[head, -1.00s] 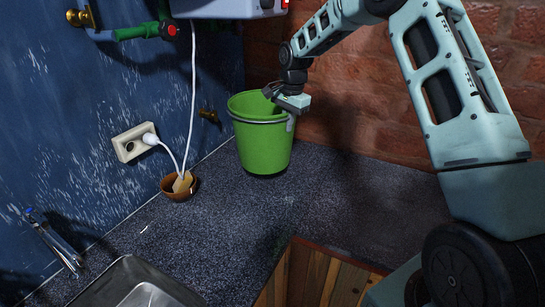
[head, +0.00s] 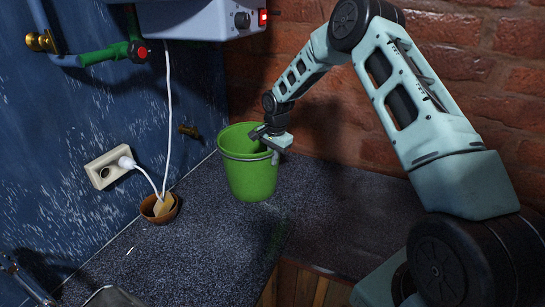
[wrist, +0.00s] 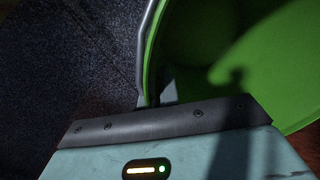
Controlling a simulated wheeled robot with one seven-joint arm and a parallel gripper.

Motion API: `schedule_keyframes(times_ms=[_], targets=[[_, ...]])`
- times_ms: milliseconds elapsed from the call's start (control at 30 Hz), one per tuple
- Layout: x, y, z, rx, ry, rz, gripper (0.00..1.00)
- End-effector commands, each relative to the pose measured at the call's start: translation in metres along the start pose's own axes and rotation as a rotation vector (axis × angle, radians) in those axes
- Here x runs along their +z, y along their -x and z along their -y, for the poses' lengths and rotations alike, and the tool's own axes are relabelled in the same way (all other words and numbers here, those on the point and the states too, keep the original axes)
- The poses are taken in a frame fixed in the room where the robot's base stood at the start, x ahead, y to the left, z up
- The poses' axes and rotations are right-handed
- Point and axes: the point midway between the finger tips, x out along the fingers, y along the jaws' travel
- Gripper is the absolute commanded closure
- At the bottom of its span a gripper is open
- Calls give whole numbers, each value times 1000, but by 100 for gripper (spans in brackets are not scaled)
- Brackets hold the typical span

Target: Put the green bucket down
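The green bucket (head: 250,178) is upright over the dark speckled countertop (head: 210,235), near the corner of the two walls. I cannot tell whether its base touches the countertop. My gripper (head: 271,138) is at the right side of its rim. In the wrist view the bucket (wrist: 215,55) fills the upper right, and its grey metal handle (wrist: 146,45) runs down to my gripper (wrist: 155,98). The gripper looks shut on the bucket's rim and handle, though the fingertips are mostly hidden.
A small brown bowl (head: 159,210) is left of the bucket, below a socket (head: 106,168) with a white plug and cord. A white box (head: 195,18) hangs above. Part of a metal sink (head: 112,297) shows at the bottom left. The countertop right of the bucket is clear.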

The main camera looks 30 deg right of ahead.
Motion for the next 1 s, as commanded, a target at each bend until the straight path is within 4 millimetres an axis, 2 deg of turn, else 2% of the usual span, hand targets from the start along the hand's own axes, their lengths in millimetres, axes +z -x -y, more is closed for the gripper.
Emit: schedule_keyframes(times_ms=[67,100,167,567,667,1000], targets=[[0,-3,0,-2,1,-1,100],[0,-2,0,0,1,0,88],[0,-2,0,0,1,0,75],[-1,5,0,-2,0,-2,75],[-1,20,1,-4,-1,-4,75],[0,89,0,-4,0,-3,75]])
